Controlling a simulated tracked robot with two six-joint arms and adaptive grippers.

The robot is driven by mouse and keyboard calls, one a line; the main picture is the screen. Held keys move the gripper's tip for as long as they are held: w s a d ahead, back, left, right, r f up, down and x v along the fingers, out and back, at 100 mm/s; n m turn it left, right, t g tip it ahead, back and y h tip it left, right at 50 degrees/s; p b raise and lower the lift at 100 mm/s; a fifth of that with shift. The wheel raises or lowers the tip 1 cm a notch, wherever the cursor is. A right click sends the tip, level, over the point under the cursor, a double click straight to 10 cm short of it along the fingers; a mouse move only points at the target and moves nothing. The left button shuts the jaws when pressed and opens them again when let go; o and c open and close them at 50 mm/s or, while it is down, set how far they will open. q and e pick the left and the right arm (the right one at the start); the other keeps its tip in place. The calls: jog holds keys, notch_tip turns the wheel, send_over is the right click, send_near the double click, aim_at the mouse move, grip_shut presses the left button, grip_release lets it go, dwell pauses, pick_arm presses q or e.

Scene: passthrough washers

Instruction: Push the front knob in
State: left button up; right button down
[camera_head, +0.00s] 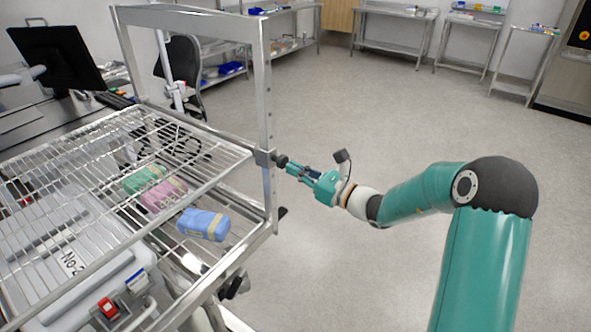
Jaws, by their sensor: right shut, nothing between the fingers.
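A small black knob (282,160) sits at a metal bracket on the upright post of the wire-rack cart (267,120). My right gripper (291,167) is shut and empty, its fingertips pointing left at the knob. The tips are right beside the knob; I cannot tell whether they touch it. Another dark knob-like part (282,212) shows lower down behind the post. A further black part (236,286) shows below the rack's edge near the front. My left gripper is not in view.
A monitor (57,55) and chair stand behind. The floor (400,120) to the right is clear.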

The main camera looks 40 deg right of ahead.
jog(key=b+v, duration=0.3)
jog(key=v, duration=0.9)
jog(key=shift+s+d, duration=0.2)
jog(key=shift+s, duration=0.1)
jog(key=shift+f, duration=0.1)
